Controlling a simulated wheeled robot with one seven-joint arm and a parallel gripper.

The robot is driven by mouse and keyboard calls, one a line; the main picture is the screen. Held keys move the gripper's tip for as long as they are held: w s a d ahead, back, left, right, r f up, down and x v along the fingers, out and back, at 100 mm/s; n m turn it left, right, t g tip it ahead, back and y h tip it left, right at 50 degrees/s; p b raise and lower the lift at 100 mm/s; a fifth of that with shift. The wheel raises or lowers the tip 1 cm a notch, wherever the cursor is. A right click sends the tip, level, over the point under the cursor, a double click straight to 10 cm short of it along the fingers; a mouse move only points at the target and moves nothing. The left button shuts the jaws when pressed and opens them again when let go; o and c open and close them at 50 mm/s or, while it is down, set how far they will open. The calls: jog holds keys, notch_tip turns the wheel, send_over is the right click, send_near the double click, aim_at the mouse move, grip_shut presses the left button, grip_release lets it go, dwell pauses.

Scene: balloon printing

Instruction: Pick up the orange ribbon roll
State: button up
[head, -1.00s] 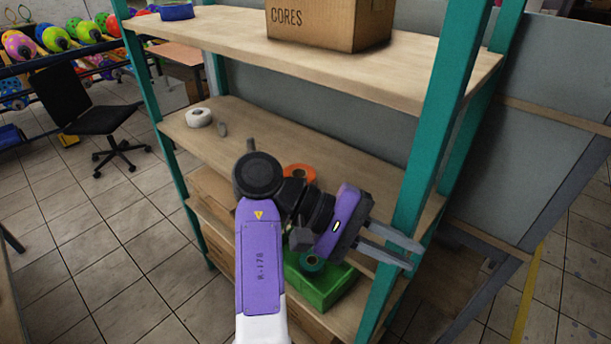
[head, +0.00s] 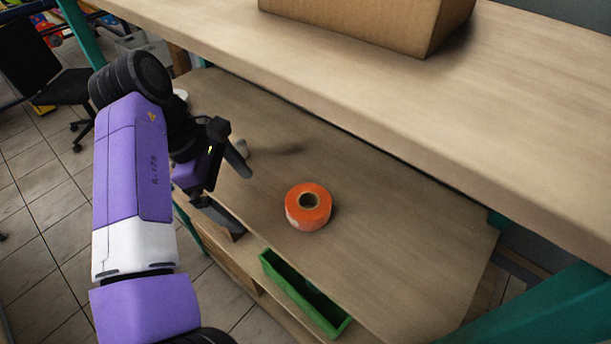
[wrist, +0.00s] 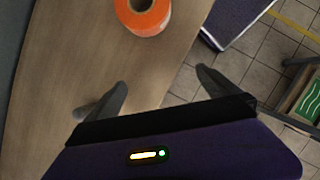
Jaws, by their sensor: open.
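In the wrist view my gripper (wrist: 160,88) has one finger over the shelf and the other over the floor beyond the shelf's edge.
A green bin (head: 305,292) stands on the shelf below, under the front edge. The upper shelf (head: 520,110) with a cardboard box (head: 370,22) overhangs the back. A white roll (head: 181,95) is partly hidden behind my arm. The shelf right of the orange roll is clear.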

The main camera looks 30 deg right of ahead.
aim_at(304, 193)
jog(key=shift+d, duration=0.15)
jog(key=s+d, duration=0.1)
jog(key=d, duration=0.1)
jog(key=s+d+p, duration=0.1)
jog(key=s+d, duration=0.1)
jog(key=d, duration=0.1)
jog(key=s+d+p, duration=0.1)
jog(key=s+d, duration=0.1)
jog(key=d, duration=0.1)
jog(key=shift+d+r, duration=0.1)
jog(key=shift+d, duration=0.1)
jog(key=shift+s+d+f+p, duration=0.1)
jog(key=shift+s+d+p, duration=0.1)
jog(key=shift+s+d, duration=0.25)
jog(key=shift+s+d+f+p, duration=0.1)
jog(key=shift+s+d+p, duration=0.1)
jog(key=shift+d, duration=0.3)
jog(key=shift+x, duration=1)
jog(key=shift+f, duration=0.3)
jog(key=c, duration=1.5)
jog(key=shift+r, duration=0.1)
